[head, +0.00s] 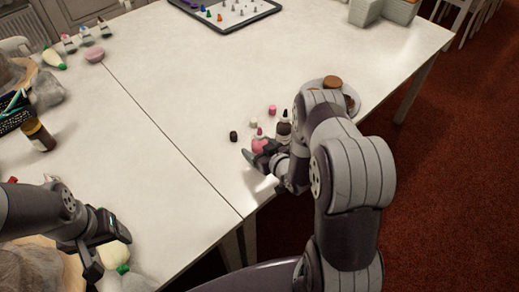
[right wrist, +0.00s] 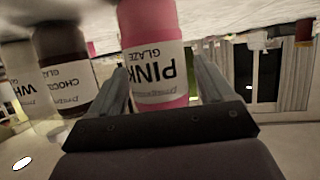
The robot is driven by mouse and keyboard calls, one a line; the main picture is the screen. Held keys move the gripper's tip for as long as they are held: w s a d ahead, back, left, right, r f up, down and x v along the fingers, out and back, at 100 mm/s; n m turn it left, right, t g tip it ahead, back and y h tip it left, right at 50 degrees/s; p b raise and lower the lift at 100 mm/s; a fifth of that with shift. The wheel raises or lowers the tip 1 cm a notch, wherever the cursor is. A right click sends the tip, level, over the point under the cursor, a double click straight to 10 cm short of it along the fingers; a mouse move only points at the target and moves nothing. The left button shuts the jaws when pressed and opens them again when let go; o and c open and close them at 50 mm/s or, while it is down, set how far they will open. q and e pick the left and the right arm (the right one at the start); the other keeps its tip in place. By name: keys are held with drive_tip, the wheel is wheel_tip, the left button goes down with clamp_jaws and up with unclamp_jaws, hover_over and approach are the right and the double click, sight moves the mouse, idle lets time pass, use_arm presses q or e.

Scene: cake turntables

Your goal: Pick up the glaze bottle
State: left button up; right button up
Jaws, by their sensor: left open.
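The pink glaze bottle (head: 259,143) stands near the table's front edge in the head view, partly hidden by my right gripper (head: 264,160). In the right wrist view the pink glaze bottle (right wrist: 153,50) appears upside down between the two fingers of my right gripper (right wrist: 158,68). The fingers lie close along both sides; I cannot tell whether they press on it. A chocolate glaze bottle (head: 284,129) stands just beside it, and a white-labelled bottle (right wrist: 32,85) shows in the wrist view.
A plate (head: 353,98) with brown items is behind my right arm. A brown bottle (head: 39,135) stands at left. The table's middle is clear.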

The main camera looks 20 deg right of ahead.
sight(260, 138)
drive_tip(key=c, duration=0.5)
drive_tip(key=shift+r, duration=0.4)
drive_tip(key=shift+o, duration=0.2)
wheel_tip(260, 138, up, 9)
drive_tip(key=shift+r+p, duration=0.1)
drive_tip(key=shift+p, duration=0.25)
